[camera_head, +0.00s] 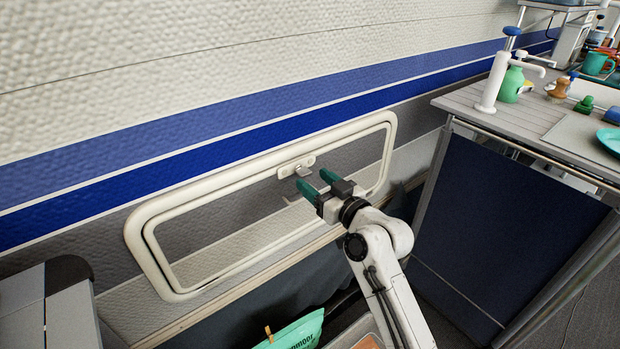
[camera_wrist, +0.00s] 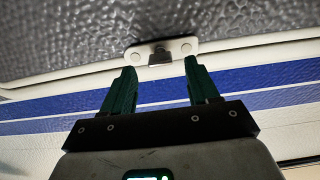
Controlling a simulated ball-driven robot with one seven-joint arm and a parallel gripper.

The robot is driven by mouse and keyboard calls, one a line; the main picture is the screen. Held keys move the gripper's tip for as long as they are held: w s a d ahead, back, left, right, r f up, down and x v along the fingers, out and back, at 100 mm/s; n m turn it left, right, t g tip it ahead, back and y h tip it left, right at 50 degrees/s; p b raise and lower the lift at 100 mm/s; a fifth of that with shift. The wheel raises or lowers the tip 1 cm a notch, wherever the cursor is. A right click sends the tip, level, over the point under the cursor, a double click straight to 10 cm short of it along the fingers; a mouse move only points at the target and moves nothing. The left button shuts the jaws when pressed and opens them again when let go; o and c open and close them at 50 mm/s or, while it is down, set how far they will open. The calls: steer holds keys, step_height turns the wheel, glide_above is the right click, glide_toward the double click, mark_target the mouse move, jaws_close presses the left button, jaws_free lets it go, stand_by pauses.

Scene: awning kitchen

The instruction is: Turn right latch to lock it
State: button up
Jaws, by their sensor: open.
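A small latch (camera_head: 297,167) with a pale plate and a short knob sits at the top middle of a white rounded frame (camera_head: 160,205) on the wall. It is the only latch I can make out, so I cannot tell left from right. My gripper (camera_head: 315,182) is open and empty, its two green fingers pointing at the wall just below the latch. In the wrist view the latch plate (camera_wrist: 181,46) shows beyond my fingertips (camera_wrist: 160,66), with the knob between them. The fingers look apart from the knob; its exact turn is hard to tell.
A ledge (camera_head: 215,285) runs below the frame. A green bag (camera_head: 295,332) lies low in front. The wall around the frame is clear.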

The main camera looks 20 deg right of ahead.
mark_target(297, 167)
steer(key=shift+x, duration=1.4)
steer(key=c, duration=1)
